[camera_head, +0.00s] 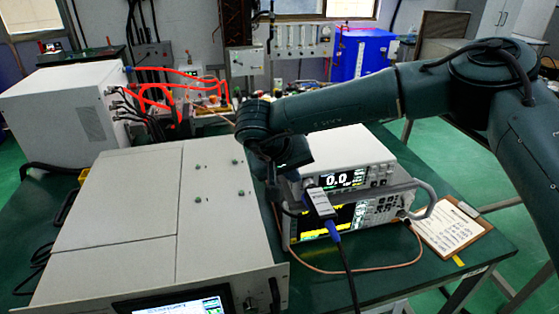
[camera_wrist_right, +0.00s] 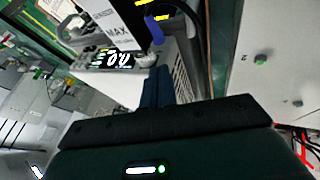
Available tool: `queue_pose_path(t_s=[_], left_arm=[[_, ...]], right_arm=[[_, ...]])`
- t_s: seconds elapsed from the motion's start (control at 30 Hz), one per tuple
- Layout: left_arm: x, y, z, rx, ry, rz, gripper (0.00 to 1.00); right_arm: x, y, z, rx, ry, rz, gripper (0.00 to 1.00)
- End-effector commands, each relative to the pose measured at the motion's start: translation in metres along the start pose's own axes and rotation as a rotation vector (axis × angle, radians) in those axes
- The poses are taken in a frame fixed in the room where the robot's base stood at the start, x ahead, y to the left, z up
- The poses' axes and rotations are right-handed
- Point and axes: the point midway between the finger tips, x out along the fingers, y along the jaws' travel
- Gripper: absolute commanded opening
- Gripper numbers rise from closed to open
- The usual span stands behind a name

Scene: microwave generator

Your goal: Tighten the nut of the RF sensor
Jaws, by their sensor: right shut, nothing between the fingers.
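The RF sensor (camera_head: 320,203) is a small pale box in front of the stacked instruments, with a blue plug and a black cable at its lower end. In the right wrist view the pale sensor body (camera_wrist_right: 115,22), marked "MAX", is large at the top. I cannot make out its nut. My right gripper (camera_head: 273,192) points down just left of the sensor, by the left front of the instruments. Its dark blue fingers (camera_wrist_right: 155,86) are together and empty, apart from the sensor in the wrist view. My left gripper is not in view.
The upper instrument (camera_head: 345,177) reads 0.0 and rests on a lower one (camera_head: 365,217) with a protruding grey handle. A large grey cabinet (camera_head: 150,205) stands close on the left. A thin copper-coloured cable loops over the green table. A clipboard (camera_head: 450,228) lies at right.

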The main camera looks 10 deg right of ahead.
Motion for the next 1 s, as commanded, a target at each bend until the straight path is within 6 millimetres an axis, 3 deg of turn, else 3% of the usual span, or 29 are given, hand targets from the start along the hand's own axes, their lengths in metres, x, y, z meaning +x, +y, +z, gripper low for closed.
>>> queue_pose_path(t_s=[0.2, 0.67, 1.0], left_arm=[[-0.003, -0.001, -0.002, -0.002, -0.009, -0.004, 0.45], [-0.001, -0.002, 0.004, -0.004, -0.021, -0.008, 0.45], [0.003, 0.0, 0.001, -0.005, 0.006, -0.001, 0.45]], right_arm=[[0.011, 0.017, 0.002, -0.001, 0.0, -0.001, 0.0], [0.015, 0.019, 0.003, 0.006, -0.005, -0.016, 0.0], [0.023, 0.029, 0.005, 0.105, -0.055, -0.27, 0.0]])
